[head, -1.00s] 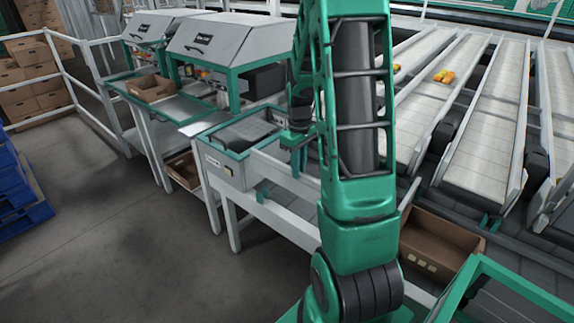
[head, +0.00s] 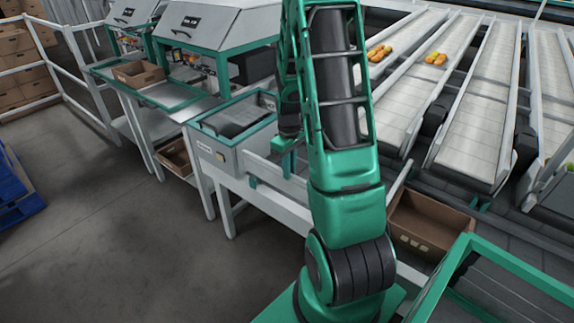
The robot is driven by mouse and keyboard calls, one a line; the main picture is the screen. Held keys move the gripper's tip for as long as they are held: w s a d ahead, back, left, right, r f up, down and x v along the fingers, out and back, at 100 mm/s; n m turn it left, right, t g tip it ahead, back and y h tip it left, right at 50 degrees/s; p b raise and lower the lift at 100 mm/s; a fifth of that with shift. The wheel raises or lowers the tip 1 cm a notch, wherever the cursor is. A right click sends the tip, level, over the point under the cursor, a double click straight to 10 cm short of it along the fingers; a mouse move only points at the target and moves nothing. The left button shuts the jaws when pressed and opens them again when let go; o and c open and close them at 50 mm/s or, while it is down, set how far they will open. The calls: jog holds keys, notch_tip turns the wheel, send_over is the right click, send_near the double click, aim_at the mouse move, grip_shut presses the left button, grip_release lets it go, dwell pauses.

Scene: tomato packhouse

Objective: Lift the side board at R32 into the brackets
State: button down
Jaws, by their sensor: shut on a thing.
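My gripper (head: 287,148) is at the end of my green arm, over the near side of the conveyor frame. It looks shut at the upper edge of a long pale grey board (head: 262,172), which I take to be the side board. The board runs along the frame from the grey box with the green rim toward the lower right; my arm hides its middle. A small green tab (head: 252,182), perhaps a bracket, shows at the board's lower edge. I cannot tell whether the board sits in any bracket. The fingertips are small and partly hidden, and no R32 label is readable.
The green-rimmed grey box (head: 232,125) stands just left of the board. An open brown carton (head: 430,222) lies right of my arm. Sloping pale lanes (head: 470,125) fill the right, with orange tomatoes (head: 436,58) on one. Blue pallets (head: 15,185) stand left; the grey floor (head: 120,240) between is clear.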

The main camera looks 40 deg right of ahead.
jog(key=shift+f, duration=2.85)
jog(key=shift+f, duration=0.3)
jog(key=c, duration=1.6)
grip_release()
jog(key=shift+c, duration=0.2)
jog(key=c, duration=0.3)
jog(key=shift+r, duration=3.95)
